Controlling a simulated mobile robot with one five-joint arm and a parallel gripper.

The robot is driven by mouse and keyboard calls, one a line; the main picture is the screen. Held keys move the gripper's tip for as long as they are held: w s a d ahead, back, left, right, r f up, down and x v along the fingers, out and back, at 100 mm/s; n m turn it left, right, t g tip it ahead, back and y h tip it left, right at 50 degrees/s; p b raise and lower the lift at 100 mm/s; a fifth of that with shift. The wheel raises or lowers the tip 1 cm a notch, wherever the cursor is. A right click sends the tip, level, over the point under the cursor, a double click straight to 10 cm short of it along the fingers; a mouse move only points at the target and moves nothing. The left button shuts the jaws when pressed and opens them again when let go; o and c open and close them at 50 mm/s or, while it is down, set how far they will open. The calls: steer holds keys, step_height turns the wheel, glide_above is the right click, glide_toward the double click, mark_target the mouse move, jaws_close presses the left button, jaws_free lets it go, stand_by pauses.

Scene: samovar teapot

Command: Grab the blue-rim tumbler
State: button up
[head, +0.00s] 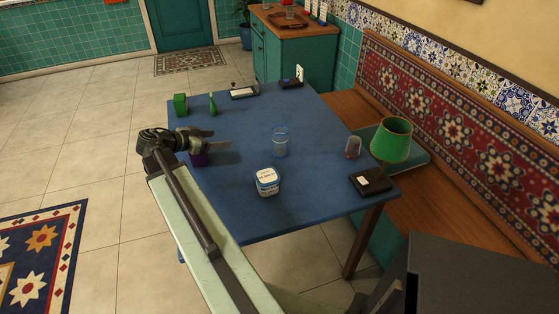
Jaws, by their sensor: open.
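The blue-rim tumbler (280,143) is a clear glass with a bluish rim, standing upright near the middle of the blue table (240,208) in the head view. My gripper (210,142) is over the table's left side, to the left of the tumbler and apart from it. Its jaws are open, pointing right, with nothing seen between them. A dark shadow lies on the table just right of the jaws.
A white-and-blue tub (267,181) stands in front of the tumbler. A second glass (353,147), a green lamp-like cup (392,140) and a dark box (372,182) are at right. A purple object (199,159) is partly hidden below my gripper. Green items (180,104) stand at the back left.

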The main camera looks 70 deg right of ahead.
mark_target(274, 144)
steer(key=s+d+f+m+g+b, duration=0.1)
steer(key=s+d+f, duration=0.1)
steer(key=s, duration=0.3)
steer(key=s+d+f+m+g+b, duration=0.1)
steer(key=s+d+b, duration=0.1)
steer(key=s+d, duration=0.3)
steer(key=s+d+f+m+g+b, duration=0.1)
steer(key=s+d+f+g+b, duration=0.1)
steer(key=s, duration=0.4)
steer(key=shift+s+d+f+m+y, duration=0.1)
steer(key=shift+d+f+m+y, duration=0.1)
steer(key=shift+d, duration=0.15)
steer(key=shift+s+d+f+m+y, duration=0.1)
steer(key=shift+d+y, duration=0.1)
steer(key=shift+d, duration=0.15)
steer(key=shift+b+x, duration=0.65)
steer(key=shift+x, duration=0.2)
steer(key=b+x, duration=0.2)
steer(key=x, duration=0.4)
steer(key=shift+w, duration=0.2)
steer(key=c, duration=1.5)
step_height(274, 144, up, 10)
steer(key=p, duration=1)
steer(key=shift+r, duration=0.15)
